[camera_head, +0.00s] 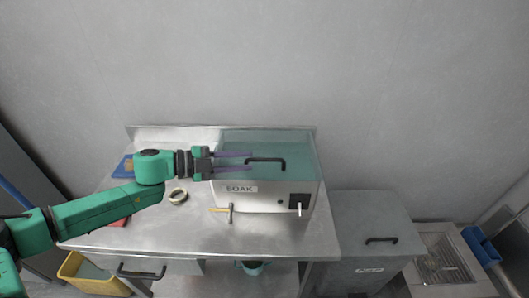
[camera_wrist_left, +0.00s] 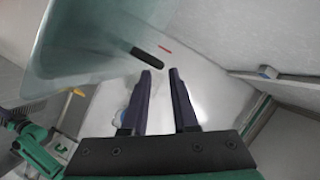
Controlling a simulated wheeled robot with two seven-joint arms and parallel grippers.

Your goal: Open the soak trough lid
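The soak trough (camera_head: 262,202) is a metal box marked SOAK on the steel table. Its greenish see-through lid (camera_head: 295,142) lies on top and looks shut. A black bar handle (camera_head: 268,160) sits on the lid. My left gripper (camera_head: 250,159) reaches in from the left over the lid, its purple fingers apart and empty, with the tips close to the handle's left end. In the left wrist view the handle (camera_wrist_left: 148,54) shows just beyond the open fingertips (camera_wrist_left: 161,71), slightly to their left; I see no contact. My right gripper is not in view.
A grey lidded bin (camera_head: 375,220) stands to the right. A yellow tub (camera_head: 92,275) is at lower left. The table front is mostly clear.

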